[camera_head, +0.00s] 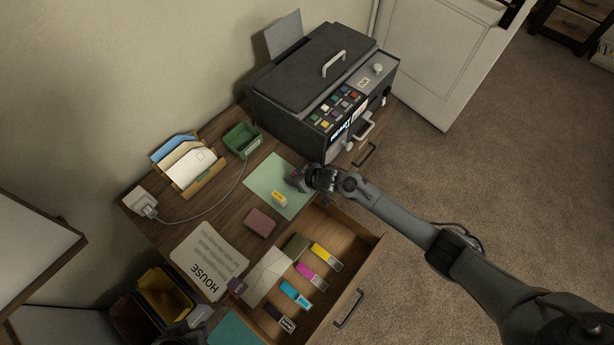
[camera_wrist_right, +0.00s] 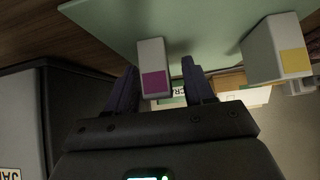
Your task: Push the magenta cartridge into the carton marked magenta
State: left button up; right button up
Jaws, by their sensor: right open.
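My right gripper (camera_head: 298,180) is open over the green blotter (camera_head: 262,180). In the right wrist view its two dark fingers stand either side of a pale box marked with a magenta square (camera_wrist_right: 154,82). Small gaps seem to show beside the box, so I cannot tell that it is touched. In the head view this box is hidden by the gripper. A mostly magenta block with a pale end (camera_head: 311,276), which looks like the magenta cartridge, lies in the open drawer (camera_head: 345,262).
A pale box with a yellow mark (camera_head: 279,199) stands close by on the blotter. Yellow (camera_head: 325,255), cyan (camera_head: 295,294) and black (camera_head: 279,317) blocks lie in the drawer. The printer (camera_head: 315,85) stands behind. A green bin (camera_head: 242,139) and dark red block (camera_head: 259,222) are nearby.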

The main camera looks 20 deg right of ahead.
jog(key=d+p+v, duration=0.1)
jog(key=p+v, duration=0.1)
jog(key=v, duration=0.8)
jog(key=s+a+r+h, duration=0.1)
jog(key=s+a+r, duration=0.25)
jog(key=s, duration=0.55)
jog(key=s+d+r+m+g+h, duration=0.1)
jog(key=s+d+r+g, duration=0.1)
jog(key=s, duration=0.7)
jog(key=s+d+r+m+g+h, duration=0.1)
jog(key=s+r, duration=0.3)
jog(key=s, duration=0.5)
jog(key=shift+s+d+r+m+g, duration=0.25)
jog(key=shift+s+d+m+g, duration=0.15)
jog(key=shift+d+g, duration=0.35)
jog(key=shift+w+a, duration=0.1)
jog(key=shift+a, duration=0.05)
